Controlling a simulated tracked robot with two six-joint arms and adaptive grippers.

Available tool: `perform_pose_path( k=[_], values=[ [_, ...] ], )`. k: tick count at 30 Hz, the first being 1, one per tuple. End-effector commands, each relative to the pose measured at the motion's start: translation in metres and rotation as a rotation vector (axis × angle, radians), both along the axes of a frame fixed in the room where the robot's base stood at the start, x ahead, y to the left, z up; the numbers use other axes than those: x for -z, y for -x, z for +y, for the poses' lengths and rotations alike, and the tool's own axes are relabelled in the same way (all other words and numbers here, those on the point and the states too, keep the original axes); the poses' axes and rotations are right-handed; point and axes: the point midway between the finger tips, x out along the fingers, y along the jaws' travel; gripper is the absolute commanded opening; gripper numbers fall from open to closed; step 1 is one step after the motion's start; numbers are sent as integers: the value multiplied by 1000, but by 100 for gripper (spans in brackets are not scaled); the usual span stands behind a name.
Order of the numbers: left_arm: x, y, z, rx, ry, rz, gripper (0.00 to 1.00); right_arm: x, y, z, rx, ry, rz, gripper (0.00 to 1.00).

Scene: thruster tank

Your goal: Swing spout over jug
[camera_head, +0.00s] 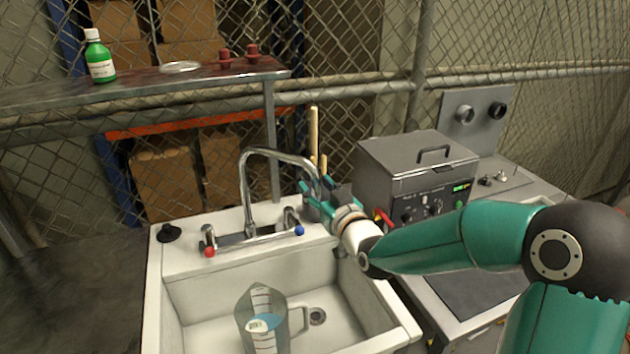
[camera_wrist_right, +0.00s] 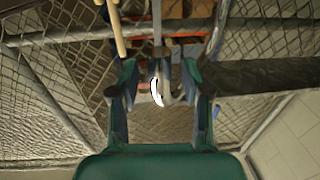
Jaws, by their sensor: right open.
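The chrome spout (camera_head: 276,153) arches up from the tap base at the back of the sink, and its outlet end points right, away from above the jug. The clear jug (camera_head: 247,318), with a handle on its right and bluish contents or marking, stands in the basin. My right gripper (camera_head: 322,196) is at the spout's outlet end. In the right wrist view the open fingers of the right gripper (camera_wrist_right: 157,88) stand either side of the shiny spout end (camera_wrist_right: 156,92); contact cannot be told. My left gripper is not in view.
The white sink (camera_head: 195,262) has a red-marked tap handle (camera_head: 209,246) and a blue-marked one (camera_head: 292,222). A grey lidded machine (camera_head: 415,165) stands right of the sink. Wooden handles (camera_head: 314,130) rise behind my right gripper. A shelf (camera_head: 150,87) and mesh fence are behind.

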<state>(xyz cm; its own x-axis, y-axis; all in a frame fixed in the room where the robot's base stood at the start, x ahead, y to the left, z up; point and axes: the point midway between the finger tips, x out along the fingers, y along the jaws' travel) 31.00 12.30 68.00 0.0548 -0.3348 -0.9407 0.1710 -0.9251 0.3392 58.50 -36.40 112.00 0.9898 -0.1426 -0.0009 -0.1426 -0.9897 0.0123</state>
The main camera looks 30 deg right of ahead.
Motion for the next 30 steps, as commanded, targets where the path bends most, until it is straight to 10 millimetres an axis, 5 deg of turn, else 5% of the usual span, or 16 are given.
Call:
perform_pose_path(
  k=[12,21,30],
  values=[
    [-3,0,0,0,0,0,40,1,-9,-1,0,0,0,48],
    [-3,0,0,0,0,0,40,0,-8,-1,0,0,0,0],
    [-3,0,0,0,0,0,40,0,-9,-1,0,0,0,0]
  ],
)
